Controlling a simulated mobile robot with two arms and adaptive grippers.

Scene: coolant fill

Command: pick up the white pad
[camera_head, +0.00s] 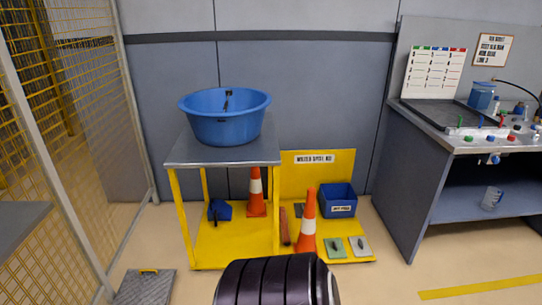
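A whitish, flat square pad (359,246) lies at the right front of the yellow base (350,260) on the floor. A small grey part, perhaps a handle, shows on its top. A green pad (335,247) of similar size lies just to its left. Neither of my grippers is in view, so I cannot tell their state. Nothing covers the white pad.
Orange cones (306,225) and a blue bin (338,201) stand near the pads. A grey-topped yellow stand (190,155) holds a blue basin (225,118). A workbench (415,185) stands at right. The floor right of the pads is clear.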

